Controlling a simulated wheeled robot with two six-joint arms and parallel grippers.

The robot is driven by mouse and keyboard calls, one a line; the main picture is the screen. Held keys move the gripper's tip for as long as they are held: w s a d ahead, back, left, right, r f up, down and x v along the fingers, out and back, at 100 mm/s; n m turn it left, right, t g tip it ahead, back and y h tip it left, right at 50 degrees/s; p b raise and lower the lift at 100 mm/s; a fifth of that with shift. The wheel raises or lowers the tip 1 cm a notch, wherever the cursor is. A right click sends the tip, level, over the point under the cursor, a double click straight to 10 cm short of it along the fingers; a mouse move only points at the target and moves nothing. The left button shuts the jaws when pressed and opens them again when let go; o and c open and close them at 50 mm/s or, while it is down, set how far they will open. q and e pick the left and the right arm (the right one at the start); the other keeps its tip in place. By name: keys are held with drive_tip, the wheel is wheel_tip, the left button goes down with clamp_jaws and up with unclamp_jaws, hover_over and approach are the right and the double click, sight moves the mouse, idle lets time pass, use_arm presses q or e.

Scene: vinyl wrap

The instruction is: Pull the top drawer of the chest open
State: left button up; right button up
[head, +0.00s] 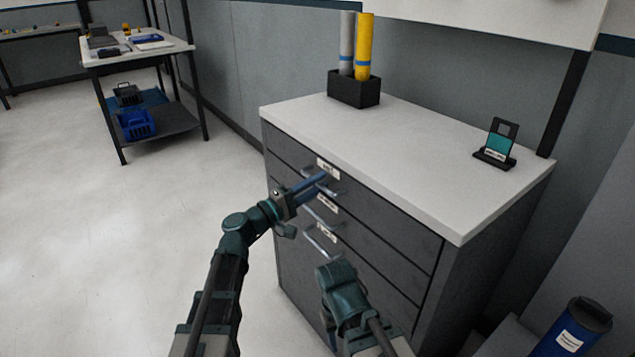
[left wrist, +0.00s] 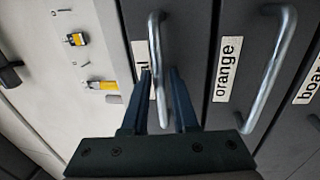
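The dark grey chest (head: 380,250) has a white top and several labelled drawers, all looking flush. The top drawer's metal bar handle (head: 334,191) sits below its label (head: 327,169). My left gripper (head: 318,181) is at this handle. In the left wrist view the top handle (left wrist: 155,50) runs between the two fingers of my left gripper (left wrist: 161,88). The fingers stand apart with visible gaps, so it is open around the handle. The second drawer, labelled "orange" (left wrist: 227,68), has its own handle (left wrist: 268,75). My right arm shows low in the head view, but its fingers do not.
A black holder (head: 354,91) with a grey and a yellow roll (head: 364,45) stands on the chest's top, as does a small display stand (head: 497,146). A blue canister (head: 572,332) stands at lower right. Floor left of the chest is clear up to a table (head: 138,50).

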use_arm(q)
clamp_jaws()
idle(1.5)
